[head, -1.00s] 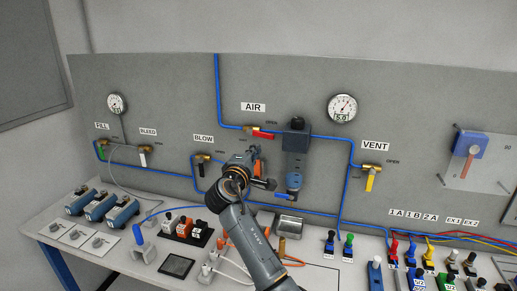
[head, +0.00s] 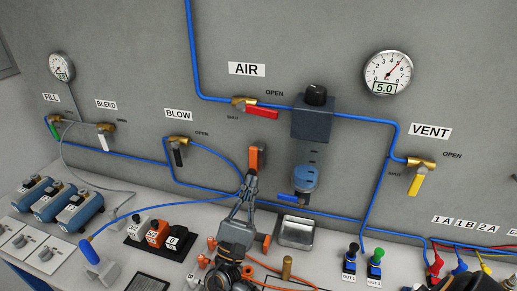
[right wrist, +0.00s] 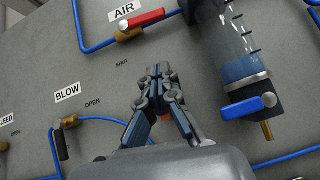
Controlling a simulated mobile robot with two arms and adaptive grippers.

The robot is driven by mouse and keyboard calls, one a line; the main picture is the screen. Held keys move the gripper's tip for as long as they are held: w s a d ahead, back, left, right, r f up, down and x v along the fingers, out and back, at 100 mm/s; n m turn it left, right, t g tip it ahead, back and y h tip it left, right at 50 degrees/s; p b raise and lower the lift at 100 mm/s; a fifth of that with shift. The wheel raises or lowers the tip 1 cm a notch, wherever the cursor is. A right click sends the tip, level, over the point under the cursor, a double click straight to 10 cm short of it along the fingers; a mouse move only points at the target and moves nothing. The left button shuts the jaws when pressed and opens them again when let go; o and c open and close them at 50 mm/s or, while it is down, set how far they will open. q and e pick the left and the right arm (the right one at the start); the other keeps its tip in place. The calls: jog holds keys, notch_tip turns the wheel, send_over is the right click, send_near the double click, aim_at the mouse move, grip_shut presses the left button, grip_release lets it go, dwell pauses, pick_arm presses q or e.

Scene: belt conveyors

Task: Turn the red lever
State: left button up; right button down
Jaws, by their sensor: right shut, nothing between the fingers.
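The red lever (head: 262,112) sits on a brass valve under the AIR label, on the blue pipe. It lies nearly level, along the pipe, pointing right from the brass body. It also shows at the top of the right wrist view (right wrist: 148,18). My right gripper (head: 251,176) is shut and empty, below the lever and apart from it, in front of the grey panel. In the right wrist view its closed fingertips (right wrist: 158,72) point up toward the panel, below the lever. My left gripper is not in view.
The black BLOW lever (head: 179,154) is to the left, the yellow VENT lever (head: 415,181) to the right.

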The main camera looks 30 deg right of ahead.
aim_at(269, 116)
pick_arm(q)
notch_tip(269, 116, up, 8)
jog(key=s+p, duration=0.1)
jog(key=p, duration=0.7)
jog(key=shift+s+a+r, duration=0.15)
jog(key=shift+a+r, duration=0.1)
pick_arm(e)
jog(key=w+d+r, duration=0.3)
jog(key=d+r, duration=0.2)
jog(key=r, duration=0.5)
jog(key=shift+d+r, duration=0.35)
jog(key=shift+r, duration=0.05)
pick_arm(q)
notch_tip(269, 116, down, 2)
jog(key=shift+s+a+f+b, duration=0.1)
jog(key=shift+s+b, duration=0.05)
jog(key=shift+b, duration=0.85)
pick_arm(e)
jog(key=shift+s+d+r, duration=0.1)
jog(key=shift+r, duration=0.8)
